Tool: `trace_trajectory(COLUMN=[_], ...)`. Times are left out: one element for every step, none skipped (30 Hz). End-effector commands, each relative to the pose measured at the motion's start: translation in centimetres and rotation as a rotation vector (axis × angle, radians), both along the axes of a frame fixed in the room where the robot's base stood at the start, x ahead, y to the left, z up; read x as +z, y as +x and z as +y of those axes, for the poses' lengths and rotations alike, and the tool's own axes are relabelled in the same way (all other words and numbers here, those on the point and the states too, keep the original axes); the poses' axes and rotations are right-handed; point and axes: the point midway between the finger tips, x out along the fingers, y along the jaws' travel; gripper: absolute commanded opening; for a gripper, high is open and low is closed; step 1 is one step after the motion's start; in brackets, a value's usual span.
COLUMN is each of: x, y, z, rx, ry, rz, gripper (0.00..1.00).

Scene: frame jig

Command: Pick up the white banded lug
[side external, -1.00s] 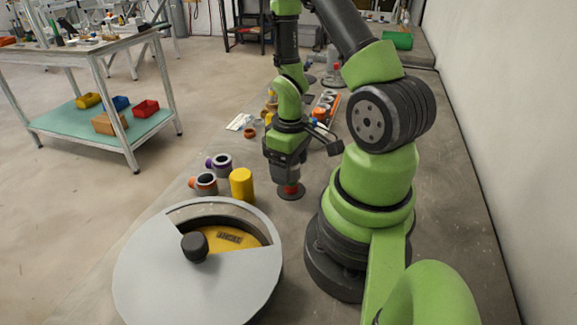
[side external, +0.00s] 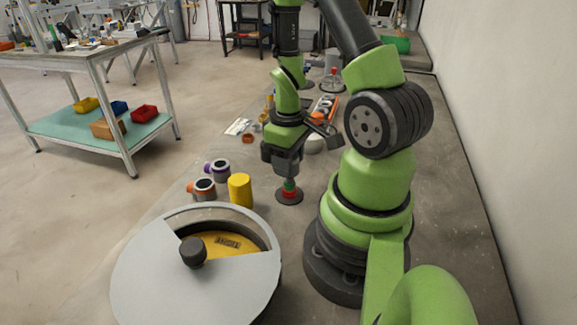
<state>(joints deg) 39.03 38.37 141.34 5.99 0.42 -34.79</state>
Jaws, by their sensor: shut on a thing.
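My gripper (side external: 289,174) points down near the middle of the side view. It is shut on a small piece that its jaws mostly hide. I cannot tell if this piece is the white banded lug. Directly below the jaws are a green band and a red band (side external: 289,192) above a dark round base (side external: 289,199). I cannot tell whether the jaws touch these bands. A pale round thing (side external: 314,145) stands behind my gripper, partly hidden. No white banded lug can be clearly made out.
A yellow cylinder (side external: 240,190), an orange-ringed part (side external: 202,188) and a purple-ringed part (side external: 217,168) stand left of my gripper. A large round grey housing (side external: 145,285) fills the front left. Small parts and an orange tray (side external: 326,106) lie farther back.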

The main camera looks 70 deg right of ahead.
Motion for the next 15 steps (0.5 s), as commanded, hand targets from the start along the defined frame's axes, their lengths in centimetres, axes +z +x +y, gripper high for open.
trace_trajectory(x=[0.6, 0.9, 1.5, 1.9, 2.4, 3.1, 3.7, 4.3, 5.2, 5.9, 6.7, 7.6, 8.4, 9.1, 10.0], y=[0.1, 0.1, 0.2, 0.2, 0.2, 0.2, 0.2, 0.1, 0.2, 0.2, 0.2, 0.1, 0.2, 0.2, 0.1], z=[0.0, 0.1, 0.1, 0.1, 0.1, 0.1, 0.1, 0.1, 0.0, 0.0, 0.0, 0.1, 0.0, 0.0, 0.1], rx=[-0.001, -0.002, 0.0, 0.0, 0.001, 0.002, 0.002, 0.002, 0.001, 0.0, 0.0, -0.001, 0.001, 0.0, 0.0], ry=[0.0, 0.003, 0.005, 0.006, 0.006, 0.005, 0.003, -0.001, 0.0, -0.001, -0.002, -0.002, -0.003, -0.002, -0.003], rz=[-0.005, -0.008, -0.012, -0.013, -0.014, -0.014, -0.013, -0.011, -0.013, -0.014, -0.014, -0.014, -0.015, -0.015, -0.014], gripper=[0.15, 0.15, 0.15, 0.15, 0.15, 0.15, 0.15, 0.15, 0.15, 0.15, 0.15, 0.15, 0.15, 0.15, 0.15])
